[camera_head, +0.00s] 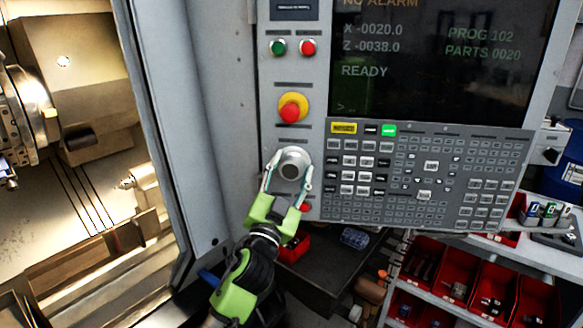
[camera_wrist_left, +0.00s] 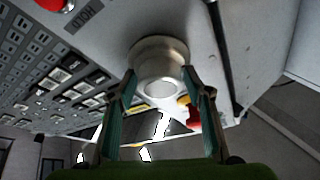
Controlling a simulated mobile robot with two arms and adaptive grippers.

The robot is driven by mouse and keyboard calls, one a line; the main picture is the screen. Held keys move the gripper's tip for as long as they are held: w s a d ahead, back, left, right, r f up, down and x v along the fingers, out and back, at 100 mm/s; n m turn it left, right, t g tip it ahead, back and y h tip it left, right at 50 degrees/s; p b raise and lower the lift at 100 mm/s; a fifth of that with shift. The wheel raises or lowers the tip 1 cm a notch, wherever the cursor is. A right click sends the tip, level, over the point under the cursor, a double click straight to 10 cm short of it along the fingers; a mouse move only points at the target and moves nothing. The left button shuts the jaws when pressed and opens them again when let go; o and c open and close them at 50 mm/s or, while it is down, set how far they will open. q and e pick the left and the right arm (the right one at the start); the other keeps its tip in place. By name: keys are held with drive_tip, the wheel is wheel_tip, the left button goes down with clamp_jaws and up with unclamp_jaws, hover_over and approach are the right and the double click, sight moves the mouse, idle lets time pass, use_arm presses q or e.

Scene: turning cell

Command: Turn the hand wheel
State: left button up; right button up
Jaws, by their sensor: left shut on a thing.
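The hand wheel (camera_head: 292,160) is a round grey-white knob on the machine's control panel, below the red emergency stop. My left gripper (camera_head: 290,170), with green parts and slim fingers, reaches up from below and is shut on it, one finger on each side. In the left wrist view the hand wheel (camera_wrist_left: 160,55) stands out from the panel. The fingertips of my left gripper (camera_wrist_left: 159,82) bracket its rim. The wheel's angle cannot be read, as no clear mark shows. My right gripper is not in view.
The emergency stop (camera_head: 291,108) is just above the wheel, with green (camera_head: 278,47) and red (camera_head: 309,47) buttons higher. The keypad (camera_head: 430,175) lies close on the right. The open machine bay (camera_head: 75,190) is left; red parts bins (camera_head: 470,280) stand lower right.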

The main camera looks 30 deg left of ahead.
use_arm(q)
drive_tip(key=shift+r, duration=0.1)
drive_tip(key=o, duration=0.8)
drive_tip(key=shift+s, duration=0.1)
drive_tip(key=v, duration=1.2)
